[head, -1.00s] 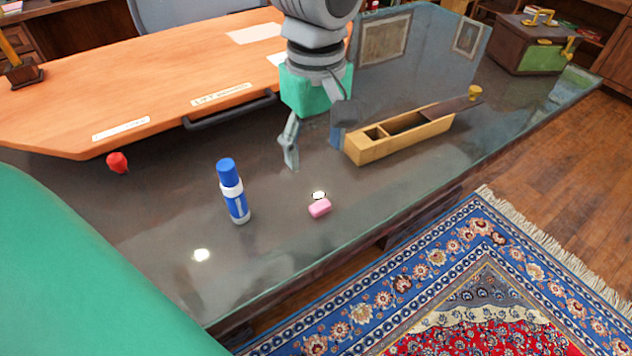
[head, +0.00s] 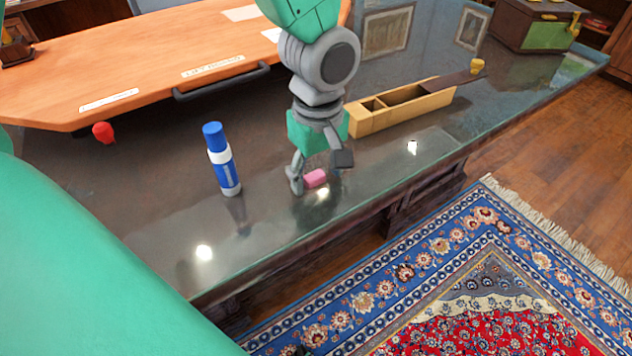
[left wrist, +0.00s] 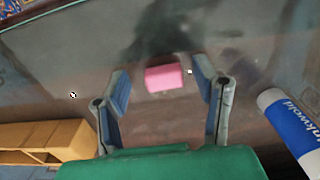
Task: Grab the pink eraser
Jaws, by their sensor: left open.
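The pink eraser (head: 316,178) lies on the dark glossy desk top. My left gripper (head: 318,176) is open, with its fingers pointing down on either side of the eraser in the head view. In the left wrist view the eraser (left wrist: 165,78) shows ahead, between and slightly beyond the two spread fingertips (left wrist: 160,82). I see no finger touching it. My right gripper does not show in the head view or the left wrist view.
A blue and white glue stick (head: 222,160) stands left of the gripper. A wooden box (head: 400,108) lies behind it to the right. A red object (head: 103,132) is at the far left. The desk's front edge is close, with a patterned rug (head: 450,290) below.

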